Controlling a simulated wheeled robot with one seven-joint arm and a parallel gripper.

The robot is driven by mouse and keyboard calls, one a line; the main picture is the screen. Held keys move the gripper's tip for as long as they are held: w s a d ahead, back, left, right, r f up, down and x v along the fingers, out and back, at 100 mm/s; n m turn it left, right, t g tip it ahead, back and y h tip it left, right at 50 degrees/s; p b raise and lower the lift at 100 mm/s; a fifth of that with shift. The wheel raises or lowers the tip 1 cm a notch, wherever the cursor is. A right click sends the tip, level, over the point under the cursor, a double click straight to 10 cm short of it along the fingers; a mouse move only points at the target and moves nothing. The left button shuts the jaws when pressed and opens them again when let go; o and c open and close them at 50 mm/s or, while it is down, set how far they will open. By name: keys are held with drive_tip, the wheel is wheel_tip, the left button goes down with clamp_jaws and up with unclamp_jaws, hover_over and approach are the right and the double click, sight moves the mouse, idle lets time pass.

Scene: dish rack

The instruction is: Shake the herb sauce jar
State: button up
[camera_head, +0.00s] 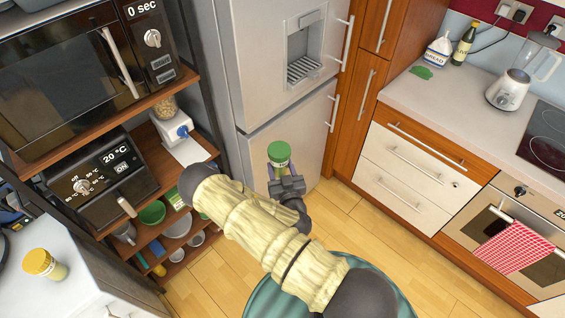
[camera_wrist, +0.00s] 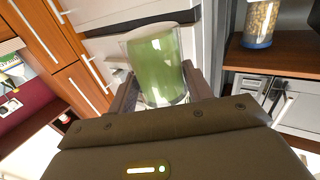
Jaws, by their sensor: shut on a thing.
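In the wrist view the herb sauce jar (camera_wrist: 158,65) is clear with green content and stands between the two fingers of my gripper (camera_wrist: 160,92). The fingers are shut on its sides. The jar is in the air above the floor. Its lower part is partly hidden by the gripper in the head view.
The fridge (camera_head: 270,60) is close behind the jar. A shelf with a microwave (camera_head: 70,75) and an oven (camera_head: 95,180) is on the left. A yellow-lidded jar (camera_head: 45,264) stands on the white counter (camera_head: 75,300). A blender (camera_head: 515,85) stands on the right counter (camera_head: 440,98).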

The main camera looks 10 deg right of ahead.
drive_tip(key=d, duration=0.3)
drive_tip(key=shift+d, duration=0.35)
drive_tip(key=shift+a, duration=0.1)
drive_tip(key=a, duration=0.5)
drive_tip(key=shift+a, duration=0.4)
drive_tip(key=shift+d, duration=0.1)
drive_tip(key=shift+w+d, duration=0.1)
drive_tip(key=shift+d, duration=1.4)
